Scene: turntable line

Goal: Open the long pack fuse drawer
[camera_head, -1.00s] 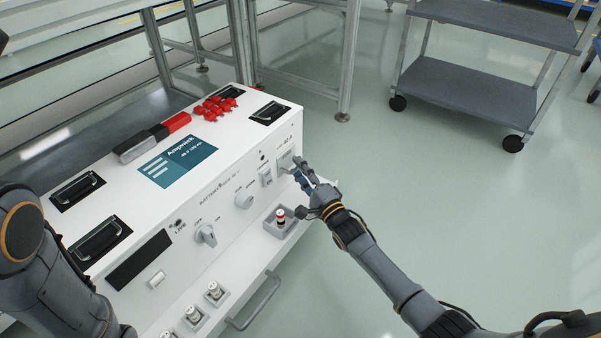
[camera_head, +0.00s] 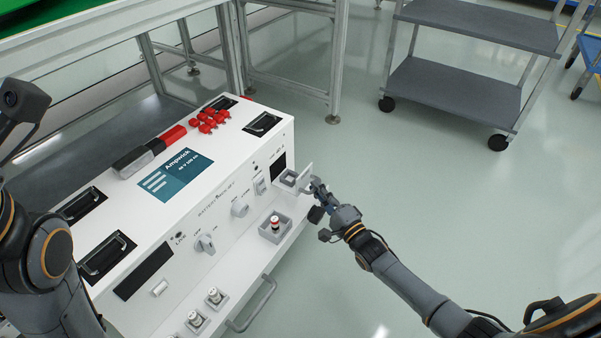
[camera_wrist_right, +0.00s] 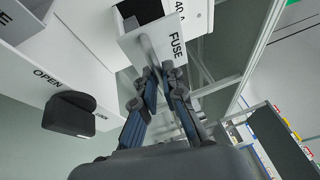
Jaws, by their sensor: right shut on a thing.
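The fuse drawer (camera_head: 303,176) stands out from the right end of the front of the white pack, with a dark slot in the pack behind it. In the right wrist view the white drawer front (camera_wrist_right: 168,47) carries the word FUSE and a bar handle (camera_wrist_right: 148,47). My right gripper (camera_head: 317,189) is at the drawer front. Its fingers (camera_wrist_right: 163,76) are shut on the handle in the wrist view. The drawer's inside shows a grey holder in the head view. My left arm shows at the left edge, but its fingers do not show.
A red-banded fuse (camera_head: 275,222) stands in a grey tray (camera_head: 285,233) on the ledge below the drawer. White fuses (camera_head: 214,295) stand further left. Several red caps (camera_head: 207,121) lie on the pack top. The floor to the right is clear up to a grey cart (camera_head: 450,90).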

